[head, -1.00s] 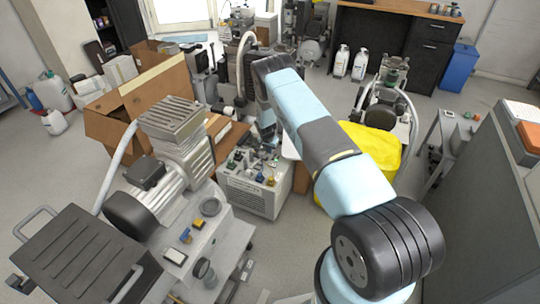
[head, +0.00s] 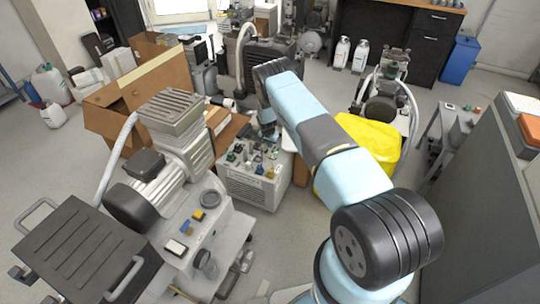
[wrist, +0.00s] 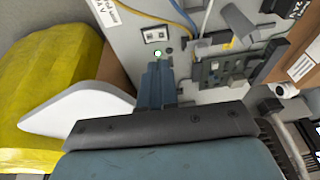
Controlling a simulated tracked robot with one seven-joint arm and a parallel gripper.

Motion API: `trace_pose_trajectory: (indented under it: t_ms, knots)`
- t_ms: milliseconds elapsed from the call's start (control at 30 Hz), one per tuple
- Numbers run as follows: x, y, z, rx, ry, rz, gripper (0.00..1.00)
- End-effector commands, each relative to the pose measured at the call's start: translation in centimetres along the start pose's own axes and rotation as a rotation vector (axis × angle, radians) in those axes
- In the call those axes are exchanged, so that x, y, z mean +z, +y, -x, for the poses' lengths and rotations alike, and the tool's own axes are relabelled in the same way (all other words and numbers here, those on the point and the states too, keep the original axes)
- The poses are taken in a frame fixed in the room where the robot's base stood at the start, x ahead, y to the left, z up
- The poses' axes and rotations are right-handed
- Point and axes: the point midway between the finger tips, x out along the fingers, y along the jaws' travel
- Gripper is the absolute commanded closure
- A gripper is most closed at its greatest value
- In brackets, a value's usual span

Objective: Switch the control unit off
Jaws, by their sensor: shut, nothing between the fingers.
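The control unit is a pale grey box (head: 255,185) in the middle of the head view, with small fittings on its top. In the wrist view its pale panel (wrist: 126,42) carries a small black-and-white switch (wrist: 155,36). A bright green light (wrist: 157,53) is lit just below the switch. My gripper (wrist: 157,72) is shut and empty, its fingertips just below the light in the picture. I cannot tell whether they touch the panel. In the head view my gripper (head: 268,130) is at the back of the box, partly hidden by my arm.
A yellow bag (head: 365,150) lies right of the box; it also shows at the left of the wrist view (wrist: 45,75). A grey compressor (head: 165,175) stands left.

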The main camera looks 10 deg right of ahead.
Motion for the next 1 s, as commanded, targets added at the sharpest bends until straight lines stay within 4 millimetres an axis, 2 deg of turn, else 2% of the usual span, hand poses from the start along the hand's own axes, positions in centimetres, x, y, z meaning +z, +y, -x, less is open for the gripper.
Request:
trace_pose_trajectory:
  t_ms: [100,600,800,1000]
  knots:
    - [0.1,0.1,-1.8,0.001,-0.001,-0.001,1.00]
    - [0.6,-0.1,-7.9,0.000,-0.001,0.000,1.00]
    - [1.0,-0.2,-9.4,0.000,0.000,-0.001,1.00]
    - [1.1,-0.3,-9.9,0.001,-0.001,-0.002,1.00]
